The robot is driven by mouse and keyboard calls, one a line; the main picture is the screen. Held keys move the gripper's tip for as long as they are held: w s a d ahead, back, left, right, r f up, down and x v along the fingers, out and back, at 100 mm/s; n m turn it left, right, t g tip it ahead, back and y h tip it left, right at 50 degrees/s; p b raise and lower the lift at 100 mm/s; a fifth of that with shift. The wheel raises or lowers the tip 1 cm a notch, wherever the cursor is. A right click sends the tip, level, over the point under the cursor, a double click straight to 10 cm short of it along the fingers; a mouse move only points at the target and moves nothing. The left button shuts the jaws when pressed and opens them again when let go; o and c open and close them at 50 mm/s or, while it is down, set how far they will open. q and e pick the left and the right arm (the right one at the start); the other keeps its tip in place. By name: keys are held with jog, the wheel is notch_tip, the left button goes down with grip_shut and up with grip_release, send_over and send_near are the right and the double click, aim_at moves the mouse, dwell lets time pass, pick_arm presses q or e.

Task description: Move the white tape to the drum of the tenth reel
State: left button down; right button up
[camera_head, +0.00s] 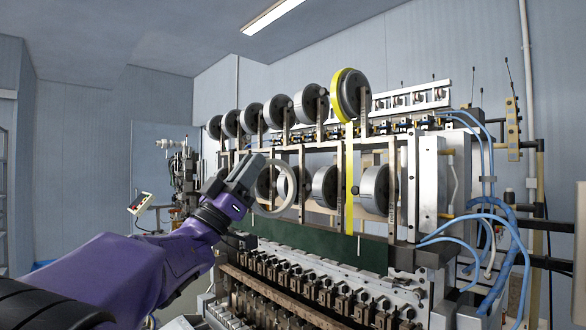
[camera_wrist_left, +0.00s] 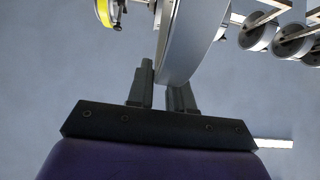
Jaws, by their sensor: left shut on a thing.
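The white tape (camera_head: 293,187) is a pale ring held upright in front of the machine's lower row of reels. My left gripper (camera_head: 258,172) is shut on its rim, from the left in the head view. In the left wrist view the tape (camera_wrist_left: 192,45) rises between the two fingers of the gripper (camera_wrist_left: 162,97). The lower row shows grey drums, including a middle one (camera_head: 325,186) and a right one (camera_head: 375,190). A further drum (camera_head: 265,184) is partly hidden behind the tape and gripper. I cannot tell which is the tenth reel. My right gripper is not in view.
The upper row has several grey drums (camera_head: 278,110); its rightmost reel carries yellow tape (camera_head: 341,96), with a yellow strip (camera_head: 349,180) hanging down. Metal uprights (camera_head: 301,180) stand between the lower drums. Blue hoses (camera_head: 485,230) loop at the right. Clamps (camera_head: 300,280) line the machine below.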

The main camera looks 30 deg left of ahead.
aim_at(289, 177)
pick_arm(q)
jog(key=w, duration=0.3)
jog(key=shift+w+d+f, duration=0.15)
jog(key=shift+d+f, duration=0.1)
jog(key=shift+d, duration=0.1)
jog(key=shift+w+d+r+p, duration=0.25)
jog(key=shift+w+p, duration=0.1)
jog(key=shift+p, duration=0.2)
jog(key=shift+w+d+f+p, duration=0.1)
jog(key=shift+w+d+p, duration=0.1)
jog(key=shift+w, duration=0.3)
jog(key=shift+w+d+p, duration=0.1)
jog(key=shift+w+p, duration=0.1)
jog(key=shift+w, duration=0.25)
jog(key=shift+w+d+p, duration=0.25)
jog(key=shift+w+p, duration=0.3)
jog(key=shift+w, duration=0.2)
jog(key=shift+w+d+p, duration=0.25)
jog(key=shift+w+p, duration=0.35)
jog(key=shift+w, duration=0.1)
jog(key=shift+w+d+p, duration=0.25)
jog(key=shift+w+p, duration=0.3)
jog(key=shift+w, duration=0.2)
jog(key=shift+w+d+p, duration=0.25)
jog(key=shift+w+p, duration=0.15)
jog(key=shift+w, duration=0.35)
jog(key=shift+s, duration=0.25)
jog(key=shift+d+b, duration=0.1)
jog(key=shift+b, duration=0.2)
